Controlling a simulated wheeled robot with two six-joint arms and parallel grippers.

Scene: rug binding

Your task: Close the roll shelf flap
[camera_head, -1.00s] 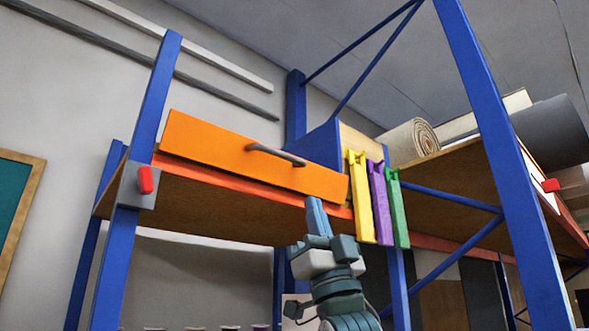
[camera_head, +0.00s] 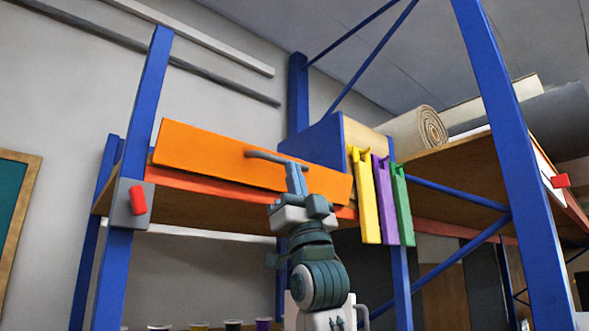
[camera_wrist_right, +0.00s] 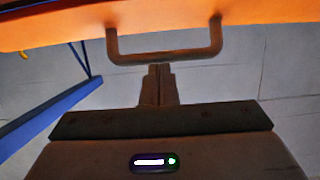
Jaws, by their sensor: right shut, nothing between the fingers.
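The roll shelf flap (camera_head: 210,155) is a long orange panel along the front edge of the raised shelf. It stands steeply; I cannot tell how far it leans from the frame. Its dark bar handle (camera_head: 262,155) is on the outer face, and it also shows in the right wrist view (camera_wrist_right: 165,59). My right gripper (camera_head: 294,168) is shut and empty, with its fingertips at the handle's right part. In the right wrist view the fingers (camera_wrist_right: 159,70) end just below the bar; contact is unclear. My left gripper is out of view.
Blue posts (camera_head: 132,170) frame the shelf. A grey block with a red catch (camera_head: 138,201) sits on the left post. Yellow (camera_head: 364,195), purple (camera_head: 384,200) and green (camera_head: 402,205) hanging pieces are right of the flap. A rolled rug (camera_head: 425,130) lies on the right shelf.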

